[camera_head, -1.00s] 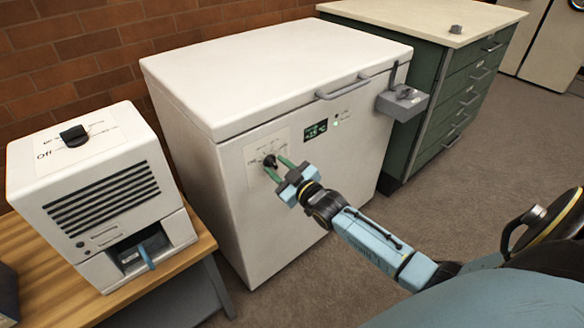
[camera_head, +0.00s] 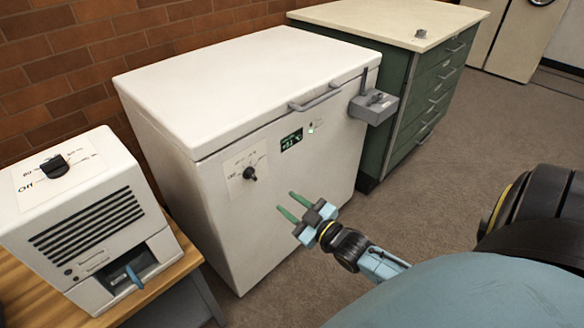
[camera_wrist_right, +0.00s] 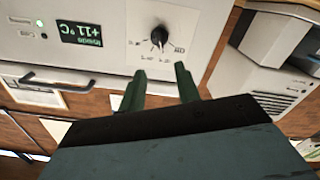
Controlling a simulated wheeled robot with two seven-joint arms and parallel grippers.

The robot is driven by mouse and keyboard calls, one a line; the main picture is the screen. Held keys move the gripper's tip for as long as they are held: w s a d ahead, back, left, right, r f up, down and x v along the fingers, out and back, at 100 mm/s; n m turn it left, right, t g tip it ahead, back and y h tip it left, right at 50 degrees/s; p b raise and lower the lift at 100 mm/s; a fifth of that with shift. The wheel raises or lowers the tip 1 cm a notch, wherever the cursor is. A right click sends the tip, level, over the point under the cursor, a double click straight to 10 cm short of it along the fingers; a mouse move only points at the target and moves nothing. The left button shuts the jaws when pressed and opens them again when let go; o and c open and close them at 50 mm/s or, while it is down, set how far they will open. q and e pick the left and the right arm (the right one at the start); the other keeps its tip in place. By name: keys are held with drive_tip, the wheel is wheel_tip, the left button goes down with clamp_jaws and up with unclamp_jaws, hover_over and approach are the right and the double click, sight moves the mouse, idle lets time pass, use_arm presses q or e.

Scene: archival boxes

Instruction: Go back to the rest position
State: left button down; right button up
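My right gripper (camera_head: 286,204) is open and empty, its two green fingers apart. It is in front of the white chest freezer (camera_head: 250,225) and clear of its black knob (camera_head: 250,173). In the right wrist view the gripper (camera_wrist_right: 160,72) shows its fingers apart, with the knob (camera_wrist_right: 158,37) beyond them, touched by neither. The freezer's green display (camera_wrist_right: 80,33) reads +11°C there. My left gripper is in neither view.
A white device (camera_head: 90,215) with a black dial stands on a wooden table (camera_head: 25,295) at the left. A grey box (camera_head: 373,106) is on the freezer's right front. A green drawer cabinet (camera_head: 425,95) stands behind right. Carpet (camera_head: 440,190) between is open.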

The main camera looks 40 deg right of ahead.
drive_tip(key=shift+f, duration=0.1)
idle(0.4)
